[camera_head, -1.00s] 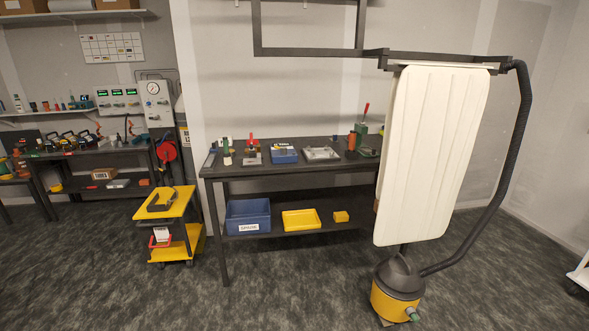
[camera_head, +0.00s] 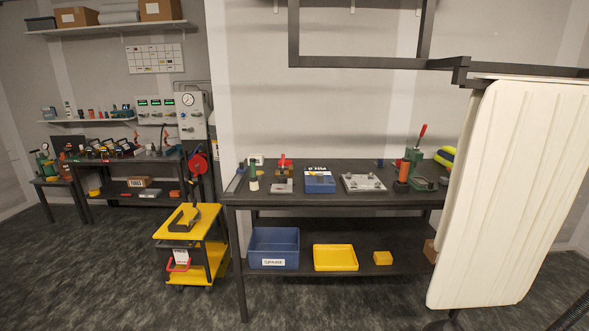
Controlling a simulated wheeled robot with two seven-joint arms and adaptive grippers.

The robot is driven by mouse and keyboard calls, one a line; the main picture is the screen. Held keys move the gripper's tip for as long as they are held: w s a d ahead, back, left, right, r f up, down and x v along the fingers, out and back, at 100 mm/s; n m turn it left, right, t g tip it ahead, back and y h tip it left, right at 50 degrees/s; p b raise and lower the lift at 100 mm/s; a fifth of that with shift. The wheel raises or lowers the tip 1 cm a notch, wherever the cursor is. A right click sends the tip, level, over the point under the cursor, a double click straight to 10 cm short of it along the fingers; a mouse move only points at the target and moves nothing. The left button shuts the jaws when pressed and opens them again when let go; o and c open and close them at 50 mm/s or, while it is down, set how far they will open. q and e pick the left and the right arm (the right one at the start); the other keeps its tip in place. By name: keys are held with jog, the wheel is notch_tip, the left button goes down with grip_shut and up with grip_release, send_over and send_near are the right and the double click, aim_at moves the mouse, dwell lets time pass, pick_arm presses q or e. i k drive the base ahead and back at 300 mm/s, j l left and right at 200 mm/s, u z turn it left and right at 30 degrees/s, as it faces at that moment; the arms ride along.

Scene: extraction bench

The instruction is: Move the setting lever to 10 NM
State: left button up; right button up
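No scale or mark reading 10 NM is legible, and I cannot tell which part is the setting lever. A green device with a raised red-tipped lever (camera_head: 422,133) stands at the right of the dark bench (camera_head: 300,199). A small red-handled clamp (camera_head: 283,163) stands towards the bench's left. A blue box with a white label (camera_head: 319,181) sits near its middle; the label is too small to read. On the back left wall is a grey panel with green displays and a round gauge (camera_head: 188,99). Neither of my grippers is in view.
A white hanging panel (camera_head: 505,195) covers the bench's right end. A yellow cart (camera_head: 192,222) stands left of the bench. The lower shelf holds a blue bin (camera_head: 274,262), a yellow tray (camera_head: 335,270) and a small yellow box (camera_head: 383,258). The floor in front (camera_head: 110,270) is clear.

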aim_at(319, 175)
jog(key=i+l+u, duration=0.35)
jog(key=i+u, duration=0.15)
jog(key=i+l+u, duration=0.5)
jog(key=i+l, duration=0.05)
jog(key=i, duration=0.05)
